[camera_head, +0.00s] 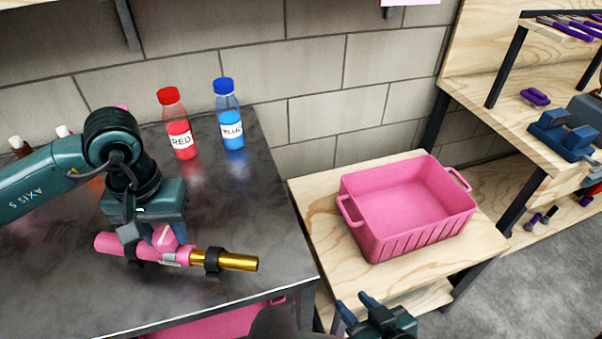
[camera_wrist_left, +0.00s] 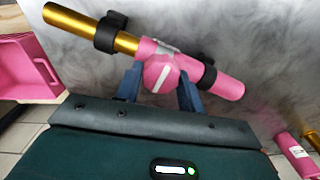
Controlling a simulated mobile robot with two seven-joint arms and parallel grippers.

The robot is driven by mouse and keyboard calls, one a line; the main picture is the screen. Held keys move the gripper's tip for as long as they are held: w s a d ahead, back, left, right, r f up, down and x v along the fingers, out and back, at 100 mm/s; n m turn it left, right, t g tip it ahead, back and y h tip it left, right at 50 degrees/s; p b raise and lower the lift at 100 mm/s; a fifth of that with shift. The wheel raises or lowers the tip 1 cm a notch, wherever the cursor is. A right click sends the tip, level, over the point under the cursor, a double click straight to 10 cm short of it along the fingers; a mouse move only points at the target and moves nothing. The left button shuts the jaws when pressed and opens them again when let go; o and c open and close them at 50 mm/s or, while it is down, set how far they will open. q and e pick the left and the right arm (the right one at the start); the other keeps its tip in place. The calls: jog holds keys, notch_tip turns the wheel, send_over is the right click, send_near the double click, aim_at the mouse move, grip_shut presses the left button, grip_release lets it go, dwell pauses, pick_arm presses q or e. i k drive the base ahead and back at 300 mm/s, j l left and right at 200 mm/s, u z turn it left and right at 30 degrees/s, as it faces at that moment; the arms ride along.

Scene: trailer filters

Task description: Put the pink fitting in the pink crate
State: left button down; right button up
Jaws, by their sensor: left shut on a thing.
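The pink fitting (camera_head: 140,246) is a pink tube with a gold end, black bands and a pink knob on its side. It is over the dark bench top; I cannot tell whether it touches it. My left gripper (camera_head: 152,236) is shut on its middle. In the left wrist view the fitting (camera_wrist_left: 225,86) lies across between the fingers (camera_wrist_left: 162,88). The pink crate (camera_head: 415,238) stands empty on a wooden table, right of the bench; a pink crate edge shows in the wrist view (camera_wrist_left: 28,68). My right gripper (camera_head: 358,306) is at the bottom, fingers apart, empty.
A red-capped bottle (camera_head: 178,125) and a blue-capped bottle (camera_head: 229,115) stand at the back of the dark bench (camera_head: 270,240). Another pink piece (camera_wrist_left: 295,155) lies at the wrist view's lower right. A wooden shelf unit (camera_head: 520,110) stands far right.

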aim_at(390, 204)
jog(key=i+l+z, duration=0.2)
jog(key=l, duration=0.3)
jog(key=i+l+z, duration=0.15)
jog(key=l, duration=0.3)
jog(key=i+l+z, duration=0.2)
jog(key=l, duration=0.25)
jog(key=i+l+z, duration=0.15)
jog(key=l, duration=0.3)
jog(key=i+l+z, duration=0.2)
jog(key=l, duration=0.15)
